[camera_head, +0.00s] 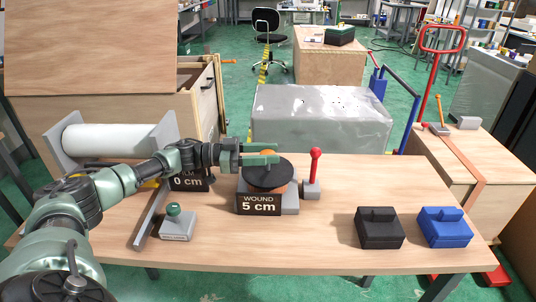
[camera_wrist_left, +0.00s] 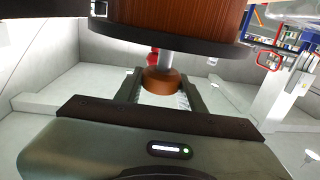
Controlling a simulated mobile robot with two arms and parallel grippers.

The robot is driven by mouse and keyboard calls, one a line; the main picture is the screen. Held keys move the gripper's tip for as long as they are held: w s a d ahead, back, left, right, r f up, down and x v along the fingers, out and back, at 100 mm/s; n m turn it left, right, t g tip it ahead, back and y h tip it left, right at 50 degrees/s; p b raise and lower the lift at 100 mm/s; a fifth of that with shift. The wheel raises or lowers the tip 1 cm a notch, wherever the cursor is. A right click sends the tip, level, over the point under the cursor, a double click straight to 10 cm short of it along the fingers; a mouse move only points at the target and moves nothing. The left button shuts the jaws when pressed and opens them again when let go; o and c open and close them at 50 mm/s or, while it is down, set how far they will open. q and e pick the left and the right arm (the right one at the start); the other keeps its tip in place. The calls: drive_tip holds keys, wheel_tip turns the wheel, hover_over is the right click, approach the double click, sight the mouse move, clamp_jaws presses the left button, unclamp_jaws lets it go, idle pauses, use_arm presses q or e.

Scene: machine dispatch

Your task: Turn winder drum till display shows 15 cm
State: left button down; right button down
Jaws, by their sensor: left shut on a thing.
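The winder drum (camera_head: 267,178), with a black top flange and copper-coloured winding, stands on a grey base on the table. The display (camera_head: 259,203) on its front reads "WOUND 5 cm". My left gripper (camera_head: 264,154) reaches over the drum from the left and is shut on the drum's orange-brown knob (camera_head: 268,153). In the left wrist view the knob (camera_wrist_left: 163,80) sits between the two fingers, with its grey pin running to the black flange (camera_wrist_left: 165,45). My right gripper is not in view.
A red-knobbed lever (camera_head: 315,168) stands just right of the drum. A second display (camera_head: 188,183), partly hidden by my arm, shows "0 cm". A green-button box (camera_head: 176,222) lies front left, a white roll (camera_head: 115,138) behind. Black (camera_head: 380,228) and blue (camera_head: 444,227) boxes sit right.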

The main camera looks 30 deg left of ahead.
use_arm(q)
drive_tip(key=c, duration=0.9)
unclamp_jaws()
wheel_tip(320, 180, up, 20)
